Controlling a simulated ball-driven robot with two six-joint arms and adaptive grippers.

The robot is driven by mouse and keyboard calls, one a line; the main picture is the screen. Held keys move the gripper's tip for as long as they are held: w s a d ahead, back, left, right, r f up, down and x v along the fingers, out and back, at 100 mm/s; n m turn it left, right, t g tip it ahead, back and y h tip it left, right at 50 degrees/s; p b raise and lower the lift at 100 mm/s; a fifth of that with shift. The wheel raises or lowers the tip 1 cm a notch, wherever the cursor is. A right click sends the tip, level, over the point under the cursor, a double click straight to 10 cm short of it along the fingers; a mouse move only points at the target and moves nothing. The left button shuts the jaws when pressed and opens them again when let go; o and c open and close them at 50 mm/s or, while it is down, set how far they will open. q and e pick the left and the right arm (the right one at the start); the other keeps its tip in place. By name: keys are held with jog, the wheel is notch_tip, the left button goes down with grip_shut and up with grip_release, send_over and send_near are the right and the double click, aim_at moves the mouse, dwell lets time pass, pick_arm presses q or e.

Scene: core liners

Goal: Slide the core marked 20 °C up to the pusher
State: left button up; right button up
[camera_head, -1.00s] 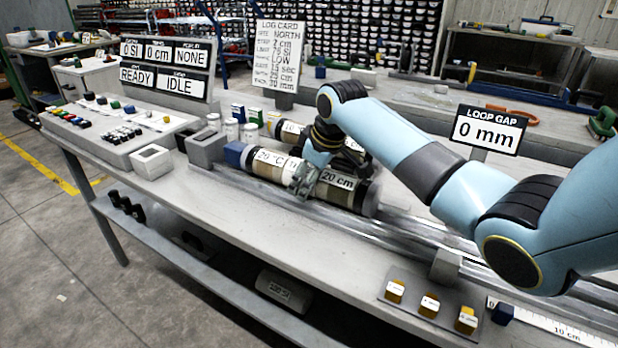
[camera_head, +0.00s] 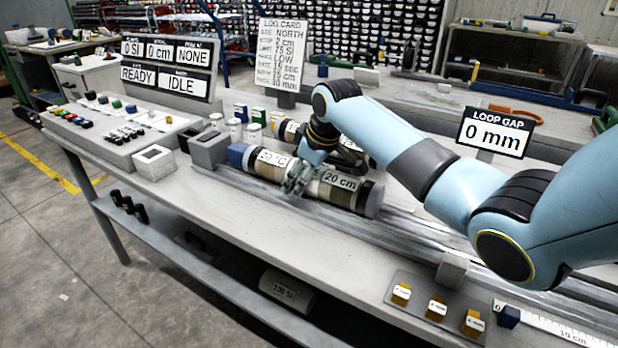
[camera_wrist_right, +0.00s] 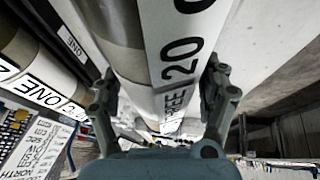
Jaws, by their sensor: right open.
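The core (camera_head: 332,189) is a long cylinder with dark and pale bands. It lies in the metal rail on the bench, with a "20 °C" label near its left end and a "20 cm" label towards its right. A blue block (camera_head: 238,153), which looks like the pusher, stands at its left end; I cannot tell whether they touch. My right gripper (camera_head: 297,181) is open over the core's middle and hides part of it. In the right wrist view, its fingers (camera_wrist_right: 162,98) stand on either side of the labelled core (camera_wrist_right: 150,60). My left gripper is not in view.
A second labelled core (camera_head: 291,130) lies behind, partly hidden by my right arm. A grey block (camera_head: 209,149) stands left of the blue one. A "LOOP GAP 0 mm" sign (camera_head: 495,132) stands at right.

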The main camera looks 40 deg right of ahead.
jog(key=shift+o, duration=1.2)
jog(key=shift+w+f, duration=0.1)
jog(key=shift+f, duration=0.1)
jog(key=shift+s+r, duration=0.15)
jog(key=shift+s, duration=0.15)
jog(key=v, duration=1.2)
jog(key=shift+d, duration=0.1)
